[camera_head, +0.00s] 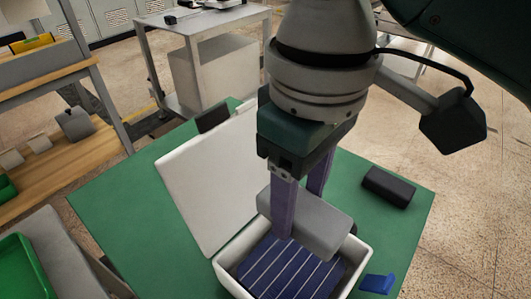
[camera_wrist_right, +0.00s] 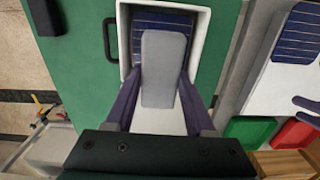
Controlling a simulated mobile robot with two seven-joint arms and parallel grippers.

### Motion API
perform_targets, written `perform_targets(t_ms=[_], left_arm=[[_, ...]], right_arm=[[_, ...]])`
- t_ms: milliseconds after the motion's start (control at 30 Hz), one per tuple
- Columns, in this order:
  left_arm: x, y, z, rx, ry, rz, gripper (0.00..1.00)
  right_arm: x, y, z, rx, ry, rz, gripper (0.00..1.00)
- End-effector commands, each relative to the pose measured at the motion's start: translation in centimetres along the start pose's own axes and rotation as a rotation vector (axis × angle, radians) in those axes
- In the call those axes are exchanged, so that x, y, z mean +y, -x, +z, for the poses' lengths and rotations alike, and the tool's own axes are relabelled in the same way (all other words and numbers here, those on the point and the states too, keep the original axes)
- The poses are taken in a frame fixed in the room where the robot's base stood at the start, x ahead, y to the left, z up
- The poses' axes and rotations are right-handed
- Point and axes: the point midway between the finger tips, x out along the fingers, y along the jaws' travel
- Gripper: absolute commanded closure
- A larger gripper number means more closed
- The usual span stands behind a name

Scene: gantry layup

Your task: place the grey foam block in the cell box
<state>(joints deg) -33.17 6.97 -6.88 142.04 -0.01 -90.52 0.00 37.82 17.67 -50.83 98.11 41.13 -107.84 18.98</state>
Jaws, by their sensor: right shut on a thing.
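The grey foam block (camera_head: 312,225) is between the purple fingers of my right gripper (camera_head: 300,212), which is shut on it. In the right wrist view the block (camera_wrist_right: 163,68) points lengthwise away from my right gripper (camera_wrist_right: 161,88), with a finger on each side. The white cell box (camera_head: 229,262) stands on the green table, open at the top, with blue striped cells (camera_head: 275,270) inside. The block is over the box opening and covers part of the cells; I cannot tell whether it touches them. The box wall (camera_wrist_right: 202,40) also shows in the right wrist view.
A black block (camera_head: 388,186) lies to the right, and a small blue piece (camera_head: 377,284) is near the box's right corner. A green tray (camera_head: 22,270) is at lower left.

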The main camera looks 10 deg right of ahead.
Motion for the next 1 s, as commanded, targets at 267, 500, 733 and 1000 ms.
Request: perform_targets(t_ms=[267, 500, 733, 1000], left_arm=[[0.1, -1.7, 0.5, 0.001, 0.0, 0.0, 0.5], [0.1, -2.3, 0.7, 0.002, 0.001, 0.0, 0.5], [0.2, -3.2, 1.0, 0.002, 0.002, 0.001, 0.5], [0.2, -3.1, 1.0, 0.002, 0.003, 0.002, 0.5]], right_arm=[[0.0, -7.3, 0.1, -0.002, 0.0, 0.001, 0.97], [0.0, -9.7, 0.1, -0.001, 0.0, -0.001, 0.97], [0.0, -12.7, 0.0, -0.001, 0.001, 0.001, 0.97], [0.0, -12.7, 0.0, 0.001, 0.002, 0.0, 0.97]])
